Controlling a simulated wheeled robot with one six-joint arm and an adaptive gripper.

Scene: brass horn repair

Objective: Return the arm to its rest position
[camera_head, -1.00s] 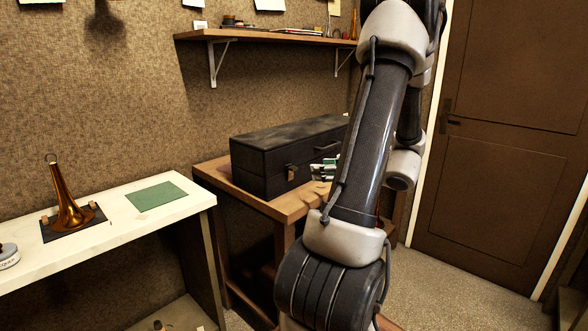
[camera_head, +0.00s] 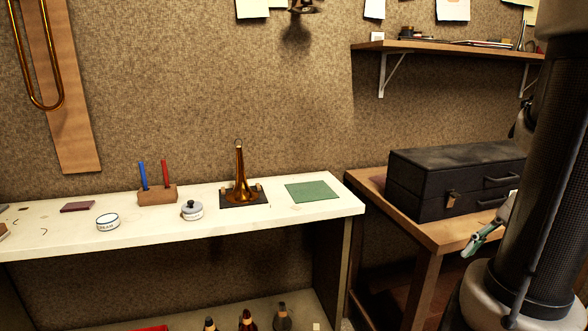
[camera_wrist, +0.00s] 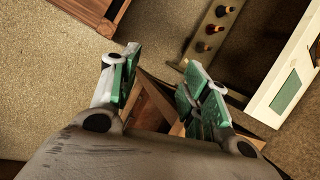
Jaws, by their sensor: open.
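My arm stands at the right edge of the head view, and its dark link hides part of the scene there. My gripper (camera_head: 486,232) shows only in part beside that link, with a green and white finger in front of the wooden table. In the wrist view my gripper (camera_wrist: 160,62) is open. Its two green-padded fingers stand apart with nothing held between them. Past the fingers are the floor and wooden furniture below.
A black case (camera_head: 425,193) sits on the wooden table (camera_head: 437,238) near my arm. The white bench (camera_head: 120,241) carries a brass bell (camera_head: 240,182), a green mat (camera_head: 312,191) and small jars. A shelf (camera_head: 440,47) juts from the wall. Bottles (camera_wrist: 210,28) stand low under the bench.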

